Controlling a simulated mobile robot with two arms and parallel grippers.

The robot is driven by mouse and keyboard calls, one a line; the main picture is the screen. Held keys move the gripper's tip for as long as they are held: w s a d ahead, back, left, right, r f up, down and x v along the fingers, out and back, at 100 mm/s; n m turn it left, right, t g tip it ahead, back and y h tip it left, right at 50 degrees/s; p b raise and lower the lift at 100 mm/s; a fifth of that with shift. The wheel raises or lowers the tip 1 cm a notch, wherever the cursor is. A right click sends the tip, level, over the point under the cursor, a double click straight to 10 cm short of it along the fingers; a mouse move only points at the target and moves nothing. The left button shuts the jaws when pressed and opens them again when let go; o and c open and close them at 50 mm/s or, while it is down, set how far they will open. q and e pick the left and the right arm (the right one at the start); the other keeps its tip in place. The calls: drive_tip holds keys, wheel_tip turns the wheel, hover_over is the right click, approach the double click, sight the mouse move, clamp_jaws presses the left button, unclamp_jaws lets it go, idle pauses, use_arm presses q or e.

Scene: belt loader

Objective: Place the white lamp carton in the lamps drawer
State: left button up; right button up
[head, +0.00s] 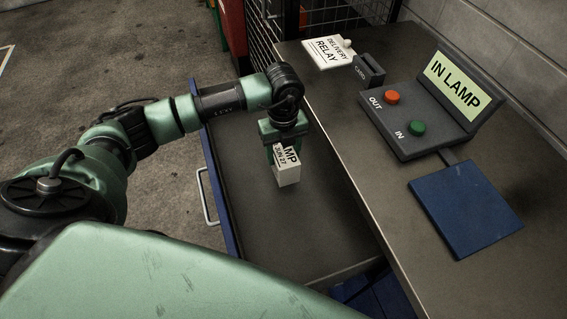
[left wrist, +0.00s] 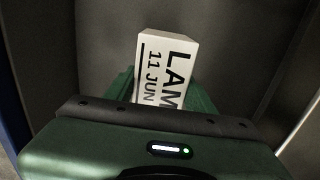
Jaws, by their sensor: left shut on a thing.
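The white lamp carton (head: 288,175) is held in my left gripper (head: 284,148), over the inside of the open drawer (head: 265,238). Its dark print is partly hidden by the fingers; "MP" and "JUN 27" show. In the left wrist view the carton (left wrist: 168,62) stands between the green fingers, with "LAM" and "11 JUN" readable. The drawer has a grey floor, a blue side and a pale handle. I cannot tell whether the carton touches the floor. The drawer shows no other contents. My right gripper is not in view.
The grey worktop (head: 345,140) lies right of the drawer. On it are a control box with orange and green buttons (head: 417,127), an "IN LAMP" display (head: 452,88), a blue pad (head: 465,205), a small dark block (head: 369,70) and a "DELIVERY RELAY" card (head: 328,54). A wire mesh stands behind.

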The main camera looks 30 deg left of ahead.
use_arm(q)
wheel_tip(320, 180, down, 6)
drive_tip(key=shift+r, duration=0.25)
drive_tip(key=shift+f, duration=0.15)
drive_tip(key=o, duration=1.7)
drive_tip(key=shift+c, duration=0.2)
